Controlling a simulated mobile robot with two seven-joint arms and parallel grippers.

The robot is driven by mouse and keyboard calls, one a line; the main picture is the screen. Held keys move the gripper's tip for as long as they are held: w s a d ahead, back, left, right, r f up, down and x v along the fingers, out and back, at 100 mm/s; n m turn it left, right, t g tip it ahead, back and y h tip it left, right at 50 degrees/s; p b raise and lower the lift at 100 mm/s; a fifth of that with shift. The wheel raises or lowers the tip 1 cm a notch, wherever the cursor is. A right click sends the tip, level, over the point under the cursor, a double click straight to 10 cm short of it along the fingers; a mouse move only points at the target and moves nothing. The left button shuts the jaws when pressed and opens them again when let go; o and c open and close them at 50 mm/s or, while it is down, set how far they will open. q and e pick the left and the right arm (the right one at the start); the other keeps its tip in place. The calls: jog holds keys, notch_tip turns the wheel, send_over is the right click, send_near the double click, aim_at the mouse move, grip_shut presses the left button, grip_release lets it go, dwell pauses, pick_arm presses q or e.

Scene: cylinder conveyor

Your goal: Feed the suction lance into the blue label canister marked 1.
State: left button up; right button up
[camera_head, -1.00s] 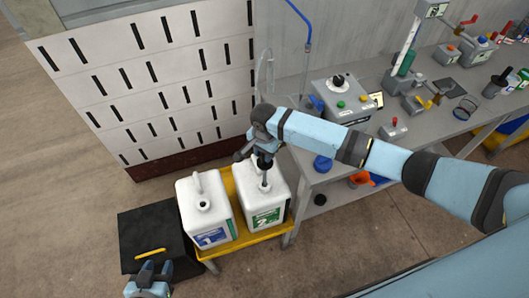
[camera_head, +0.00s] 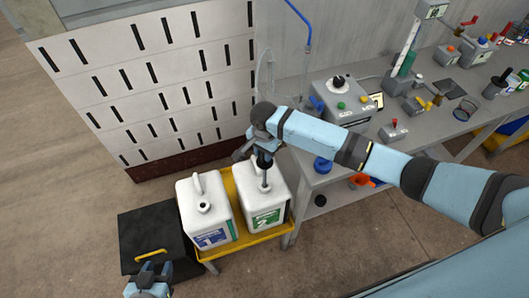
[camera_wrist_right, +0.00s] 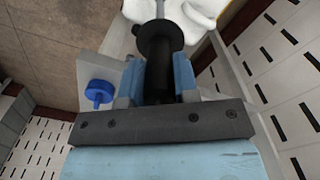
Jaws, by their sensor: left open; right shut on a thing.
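The blue label canister marked 1 (camera_head: 209,220) is white and upright, with its mouth uncovered. The white green label canister marked 2 (camera_head: 258,208) stands just right of it. My right gripper (camera_head: 264,158) is shut on the black head of the suction lance (camera_head: 264,178), above canister 2. The lance points down at that canister's mouth; how deep its tip reaches is hidden. In the right wrist view the black lance head (camera_wrist_right: 160,62) sits between the fingers. My left gripper (camera_head: 150,270) is open and empty at the bottom left, away from the canisters.
Both canisters stand on a yellow tray (camera_head: 262,236). A black box (camera_head: 140,232) with a yellow handle is at left. A slotted white panel (camera_head: 150,90) stands behind.

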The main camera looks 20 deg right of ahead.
jog(key=shift+r, duration=3.05)
jog(key=shift+r, duration=0.1)
jog(key=shift+r, duration=1.95)
jog(key=shift+r, duration=0.1)
jog(key=shift+r, duration=1.85)
